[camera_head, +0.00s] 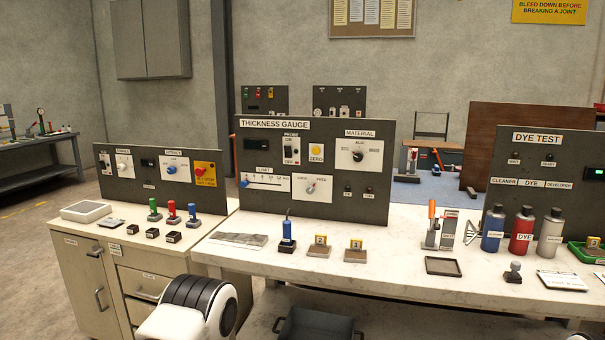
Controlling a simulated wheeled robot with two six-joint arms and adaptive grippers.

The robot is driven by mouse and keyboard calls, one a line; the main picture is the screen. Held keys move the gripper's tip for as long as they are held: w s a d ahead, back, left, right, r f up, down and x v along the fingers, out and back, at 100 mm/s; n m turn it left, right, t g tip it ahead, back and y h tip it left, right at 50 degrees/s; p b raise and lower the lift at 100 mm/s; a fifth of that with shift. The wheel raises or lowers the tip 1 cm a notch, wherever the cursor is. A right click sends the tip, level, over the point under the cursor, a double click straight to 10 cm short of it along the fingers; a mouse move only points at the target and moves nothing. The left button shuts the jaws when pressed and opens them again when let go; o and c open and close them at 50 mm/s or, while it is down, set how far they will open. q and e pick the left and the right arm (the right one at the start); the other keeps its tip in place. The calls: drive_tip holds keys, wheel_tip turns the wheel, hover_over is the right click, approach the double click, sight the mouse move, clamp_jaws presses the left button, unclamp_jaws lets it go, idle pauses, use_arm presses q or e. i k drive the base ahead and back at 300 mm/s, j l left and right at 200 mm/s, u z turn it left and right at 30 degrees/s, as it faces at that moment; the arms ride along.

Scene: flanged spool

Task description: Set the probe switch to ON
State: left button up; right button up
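The probe switch (292,149) is on the dark upright THICKNESS GAUGE panel (337,205), under a PROBE label at the panel's upper left. ON is marked above OFF beside it. The switch is too small to tell which position it is in. Neither of my grippers is in view. A white and black rounded part at the bottom left is my own arm; no fingers show on it.
The panel also carries a yellow ZERO button (316,152), a MATERIAL knob (357,156) and a LIMIT slider (262,183). A blue-handled probe (287,238) and small sample blocks (319,246) stand on the bench (392,270) before it.

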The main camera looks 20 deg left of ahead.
sight(289, 150)
drive_tip(key=i+j, duration=0.3)
drive_tip(key=i, duration=0.25)
drive_tip(key=i+j, duration=0.35)
drive_tip(key=i, duration=0.15)
drive_tip(key=i+j, duration=0.3)
drive_tip(key=i, duration=0.25)
drive_tip(key=u, duration=0.05)
